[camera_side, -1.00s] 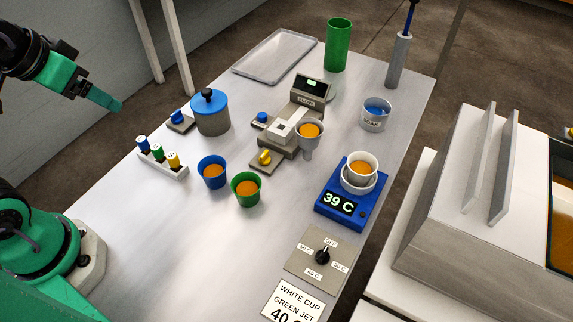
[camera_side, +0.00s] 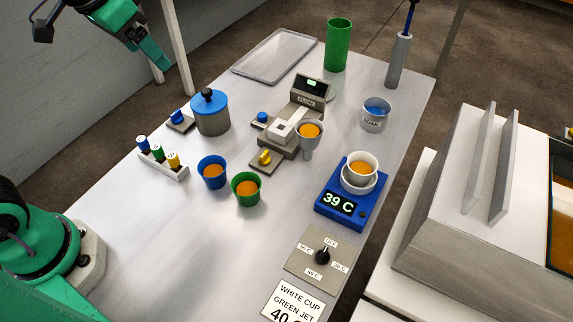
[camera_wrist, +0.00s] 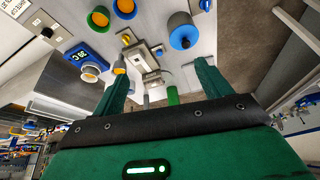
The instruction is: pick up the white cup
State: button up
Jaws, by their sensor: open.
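The white cup (camera_side: 362,165) holds orange liquid and stands upright in the round seat of a blue heater (camera_side: 344,197) whose display reads 39 C. In the wrist view the white cup (camera_wrist: 91,72) shows at upper left beside the lit display. My gripper (camera_side: 155,62) is up at the upper left of the side view, above the table's far left side and well away from the cup. In the wrist view its two green fingers (camera_wrist: 160,82) are spread apart with nothing held between them.
Blue (camera_side: 212,173) and green (camera_side: 246,189) cups with orange liquid stand mid-table. A lidded pot (camera_side: 210,113), a flow device (camera_side: 300,112) with a small orange-filled cup, a SOAK cup (camera_side: 375,114), a green cylinder (camera_side: 338,45) and a dial plate (camera_side: 318,260) stand around. The front-left table is clear.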

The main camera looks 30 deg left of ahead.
jog(key=w+d+m+g, duration=0.1)
jog(key=w+d+m, duration=0.1)
jog(key=w+d, duration=0.55)
jog(key=m+g, duration=0.3)
jog(key=m, duration=0.2)
send_over(362, 164)
jog(key=s, duration=0.2)
notch_tip(362, 164, down, 16)
jog(key=shift+d+f+y, duration=0.15)
jog(key=shift+d+f, duration=0.05)
jog(key=shift+f, duration=0.55)
jog(key=shift+d+f+y, duration=0.15)
jog(key=shift+f, duration=0.55)
jog(key=shift+f, duration=0.1)
jog(key=shift+s+a+f, duration=0.1)
jog(key=shift+s+f, duration=0.05)
jog(key=shift+f, duration=2.35)
jog(key=shift+c, duration=0.3)
